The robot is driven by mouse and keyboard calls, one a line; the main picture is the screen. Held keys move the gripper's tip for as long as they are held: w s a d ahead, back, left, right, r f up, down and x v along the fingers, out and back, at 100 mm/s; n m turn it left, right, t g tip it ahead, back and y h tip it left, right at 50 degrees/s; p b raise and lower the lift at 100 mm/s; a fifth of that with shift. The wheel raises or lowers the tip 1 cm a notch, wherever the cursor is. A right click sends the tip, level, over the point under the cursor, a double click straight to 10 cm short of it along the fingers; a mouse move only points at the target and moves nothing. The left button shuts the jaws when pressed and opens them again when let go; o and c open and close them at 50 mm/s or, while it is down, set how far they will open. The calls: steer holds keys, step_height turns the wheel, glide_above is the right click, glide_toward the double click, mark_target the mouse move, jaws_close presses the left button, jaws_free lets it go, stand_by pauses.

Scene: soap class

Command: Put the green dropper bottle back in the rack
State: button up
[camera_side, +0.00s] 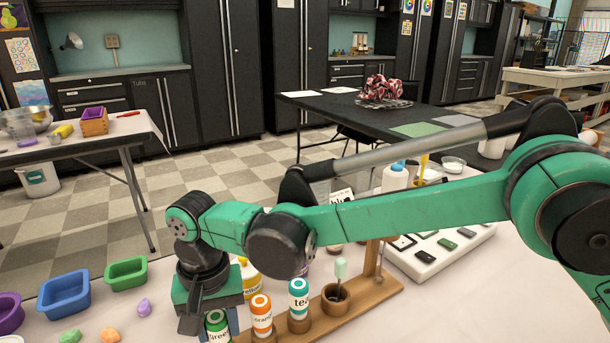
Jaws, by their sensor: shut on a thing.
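The green dropper bottle (217,328), with a white label reading "green", is upright between the jaws of my gripper (212,318). My gripper points down and is shut on it. The jaws cover its top, and the frame edge cuts off its base, so I cannot tell whether it is seated in the rack. The wooden rack (375,294) runs from the bottom edge up to the right. An orange bottle (262,315) and a teal bottle (299,299) stand in it, just right of the green bottle.
A pale green-topped dropper (341,268) stands in a round wooden holder on the rack. A yellow bottle (250,278) is behind it. Blue (64,296) and green (126,273) moulds and small soaps lie left. A white mould tray (440,250) lies right. My arm crosses above the rack.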

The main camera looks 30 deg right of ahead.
steer(key=shift+f, duration=0.1)
steer(key=o, duration=1)
steer(key=shift+o, duration=0.2)
steer(key=shift+r, duration=4.05)
steer(key=s+d+r, duration=0.2)
steer(key=s+d, duration=0.4)
steer(key=s, duration=0.2)
steer(key=shift+s+d, duration=0.4)
